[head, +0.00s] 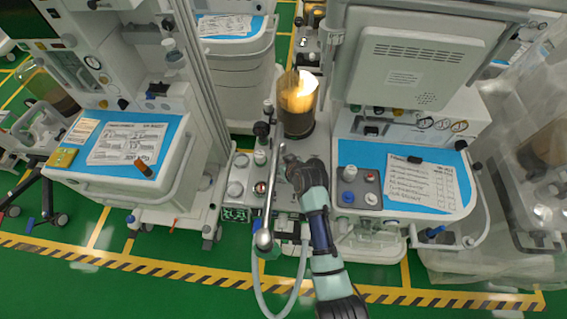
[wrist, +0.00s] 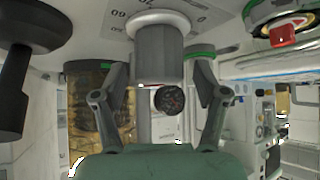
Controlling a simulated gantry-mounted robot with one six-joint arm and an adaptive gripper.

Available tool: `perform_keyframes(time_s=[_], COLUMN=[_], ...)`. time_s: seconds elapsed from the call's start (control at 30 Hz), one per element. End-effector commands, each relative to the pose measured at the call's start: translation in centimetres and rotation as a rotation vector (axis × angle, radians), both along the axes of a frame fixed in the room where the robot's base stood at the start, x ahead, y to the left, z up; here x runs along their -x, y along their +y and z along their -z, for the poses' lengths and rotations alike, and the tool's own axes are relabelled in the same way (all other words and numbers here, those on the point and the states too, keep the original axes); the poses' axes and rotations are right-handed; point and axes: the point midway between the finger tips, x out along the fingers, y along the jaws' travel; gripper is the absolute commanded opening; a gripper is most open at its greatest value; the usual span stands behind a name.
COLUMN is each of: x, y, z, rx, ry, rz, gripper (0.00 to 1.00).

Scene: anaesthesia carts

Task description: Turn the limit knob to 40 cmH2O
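In the wrist view a grey cylindrical knob (wrist: 158,52) with a white collar stands out from a pale panel. Part of a printed number scale shows around its base; the exact setting cannot be read. My gripper (wrist: 160,74) is open, with one dark finger on each side of the knob and a visible gap on both sides. In the head view my gripper (head: 290,165) is over the middle unit's control panel (head: 282,196), just in front of the bellows cylinder. The knob is not clearly made out there, as my arm covers that area.
A metal bar (head: 268,200) rises left of my gripper. The bellows cylinder (head: 296,106) stands behind it. White knobs (head: 235,188) lie to the left, and a blue-topped cart (head: 410,185) to the right. In the wrist view a black knob (wrist: 30,30) is at left and a red-centred one (wrist: 283,36) at right.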

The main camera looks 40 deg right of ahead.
Motion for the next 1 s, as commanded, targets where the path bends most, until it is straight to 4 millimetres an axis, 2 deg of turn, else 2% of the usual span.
perform_keyframes(time_s=[0.27, 0.37, 0.7, 0.83, 1.0], x=[0.4, 1.4, 6.8, 7.7, 8.1], y=[0.1, 0.4, 2.3, 2.7, 2.9], z=[-0.4, -1.5, -7.2, -8.2, -8.5], rx=[0.0, 0.001, 0.001, 0.001, 0.0], ry=[0.0, -0.002, -0.002, -0.002, 0.001], rz=[0.0, 0.001, 0.001, 0.001, 0.0], gripper=[0.72, 0.72, 0.72, 0.72, 0.72])
